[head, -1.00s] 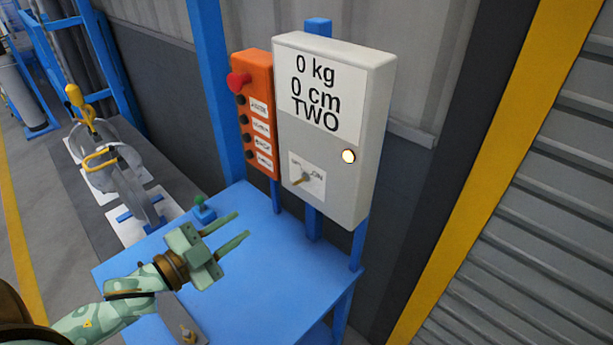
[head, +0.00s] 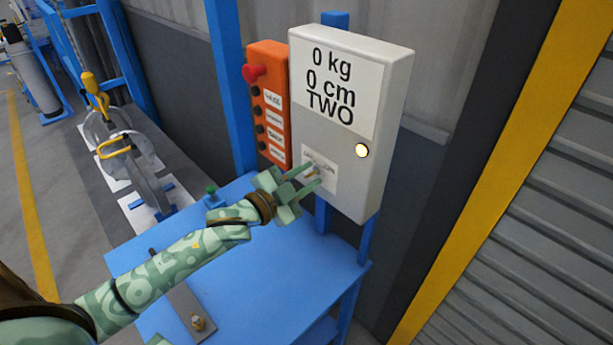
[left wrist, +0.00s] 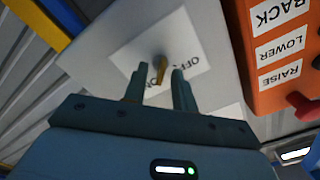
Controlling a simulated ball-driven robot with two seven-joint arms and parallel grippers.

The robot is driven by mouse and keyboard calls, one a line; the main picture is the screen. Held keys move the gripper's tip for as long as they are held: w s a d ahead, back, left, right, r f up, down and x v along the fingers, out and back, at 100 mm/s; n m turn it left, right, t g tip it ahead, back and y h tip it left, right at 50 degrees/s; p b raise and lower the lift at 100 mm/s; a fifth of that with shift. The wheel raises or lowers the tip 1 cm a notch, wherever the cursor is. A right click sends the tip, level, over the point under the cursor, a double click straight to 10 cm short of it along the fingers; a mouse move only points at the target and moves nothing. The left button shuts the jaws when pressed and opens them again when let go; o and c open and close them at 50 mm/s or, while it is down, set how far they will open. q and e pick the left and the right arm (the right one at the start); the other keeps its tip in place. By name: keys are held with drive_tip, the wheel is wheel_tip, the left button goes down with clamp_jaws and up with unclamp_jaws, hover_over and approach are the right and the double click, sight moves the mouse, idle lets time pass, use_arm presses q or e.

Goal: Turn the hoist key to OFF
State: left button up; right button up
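The hoist key (left wrist: 161,68) is a small brass lever on a white label plate (head: 331,170) low on the grey control box (head: 378,160). In the left wrist view the plate reads OFF and ON, upside down; I cannot tell for sure which word the key points at. My left gripper (head: 312,176) is in front of the plate with its fingers towards it. In the left wrist view, the open fingers (left wrist: 159,80) stand on either side of the key, with gaps showing. In the head view the fingers partly hide the key. My right gripper is not in view.
The box's display reads 0 kg, 0 cm, TWO, with a lit lamp (head: 362,150). An orange button panel (head: 270,130) with a red knob (head: 254,72) stands close left. Grey clamps stand at left.

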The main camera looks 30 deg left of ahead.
use_arm(q)
drive_tip(key=shift+w, duration=0.1)
clamp_jaws()
